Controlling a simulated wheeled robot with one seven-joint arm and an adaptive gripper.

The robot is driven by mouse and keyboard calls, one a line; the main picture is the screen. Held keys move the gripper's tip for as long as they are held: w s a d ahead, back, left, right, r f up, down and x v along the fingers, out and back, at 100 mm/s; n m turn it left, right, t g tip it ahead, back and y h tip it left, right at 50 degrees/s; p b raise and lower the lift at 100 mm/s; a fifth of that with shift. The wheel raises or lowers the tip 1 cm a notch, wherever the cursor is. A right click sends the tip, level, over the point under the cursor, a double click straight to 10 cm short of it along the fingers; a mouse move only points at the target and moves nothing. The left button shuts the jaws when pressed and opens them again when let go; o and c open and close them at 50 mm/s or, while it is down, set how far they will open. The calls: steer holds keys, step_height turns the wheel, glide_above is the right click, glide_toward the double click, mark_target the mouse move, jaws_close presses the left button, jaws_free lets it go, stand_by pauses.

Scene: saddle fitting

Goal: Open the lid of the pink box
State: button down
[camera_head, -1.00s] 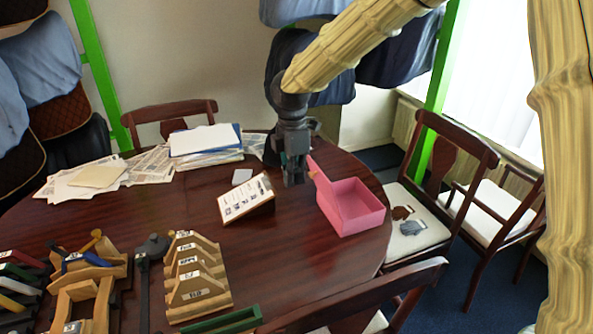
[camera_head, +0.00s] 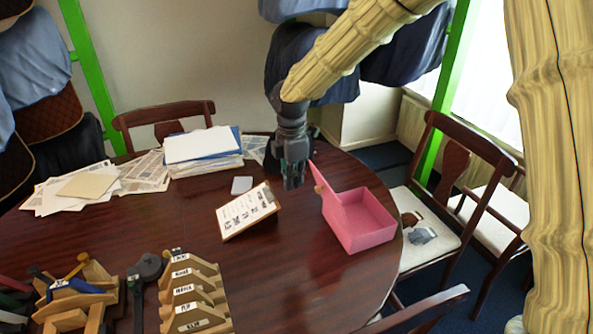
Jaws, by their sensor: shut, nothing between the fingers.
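The pink box (camera_head: 366,239) stands near the right edge of the dark wooden table. Its inside is open to view from above. Its pink lid (camera_head: 325,184) stands raised along the box's left side, with a small tan knob on it. My gripper (camera_head: 293,184) points down just left of the lid's upper end, above the table. It is shut and empty. I see a small gap between the fingers and the lid, but cannot tell the depth between them.
A tilted clipboard-like stand (camera_head: 248,211) is left of the box. Papers (camera_head: 203,147) lie at the back, and wooden racks (camera_head: 190,295) stand front left. Chairs (camera_head: 447,190) surround the table. The table front of the box is clear.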

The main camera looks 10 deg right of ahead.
steer(key=d+f+p, duration=0.2)
steer(key=d+f, duration=0.2)
steer(key=shift+w+f+p, duration=0.35)
steer(key=shift+w+f, duration=0.05)
stand_by(0.4)
